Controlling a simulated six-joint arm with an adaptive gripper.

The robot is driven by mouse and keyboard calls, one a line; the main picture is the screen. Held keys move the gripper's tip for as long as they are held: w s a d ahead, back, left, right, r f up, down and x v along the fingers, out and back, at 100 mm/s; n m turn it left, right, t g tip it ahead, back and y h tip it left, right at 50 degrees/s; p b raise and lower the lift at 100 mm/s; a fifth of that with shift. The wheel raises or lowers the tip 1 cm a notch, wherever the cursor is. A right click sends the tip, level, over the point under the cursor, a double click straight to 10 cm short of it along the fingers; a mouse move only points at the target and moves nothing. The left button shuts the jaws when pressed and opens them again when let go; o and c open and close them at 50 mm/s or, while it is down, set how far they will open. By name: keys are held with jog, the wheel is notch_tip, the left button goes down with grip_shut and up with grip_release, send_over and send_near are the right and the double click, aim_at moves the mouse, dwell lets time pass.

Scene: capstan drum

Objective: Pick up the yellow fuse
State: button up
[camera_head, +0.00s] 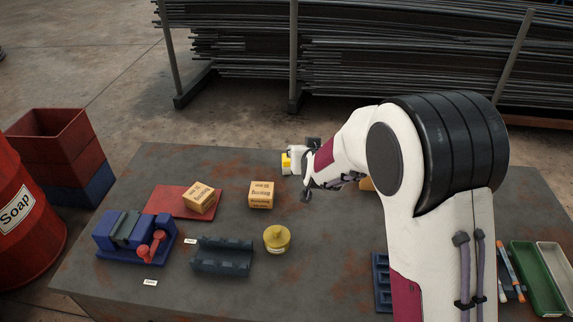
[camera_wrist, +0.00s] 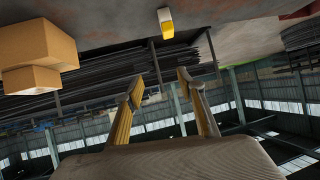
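The yellow fuse (camera_head: 286,163), a small block that is part yellow and part white, is near the far edge of the dark table. In the wrist view the fuse (camera_wrist: 167,25) shows at the top centre, white above and yellow below, past the fingertips and apart from them. My gripper (camera_head: 309,169) is just right of the fuse in the head view, its dark fingertips spread. In the wrist view my gripper (camera_wrist: 159,82) is open, with nothing between its fingers.
Cardboard boxes (camera_head: 261,194) stand left of my arm, one on a red plate (camera_head: 166,202). A yellow jar (camera_head: 277,239), dark rack (camera_head: 222,256) and blue fixture (camera_head: 109,228) are nearer. Other boxes (camera_wrist: 40,45) show in the wrist view. A green tray (camera_head: 535,279) is far right.

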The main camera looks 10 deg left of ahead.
jog(key=t, duration=0.1)
send_near(287, 163)
jog(key=x, duration=0.4)
jog(key=shift+w+r, duration=0.15)
jog(key=shift+r, duration=0.25)
jog(key=shift+w+a+f+t, duration=0.2)
jog(key=shift+f+t, duration=0.1)
jog(key=shift+f, duration=0.3)
jog(key=shift+x, duration=1.3)
jog(key=shift+x, duration=2.55)
jog(key=shift+d+f, duration=0.15)
grip_shut()
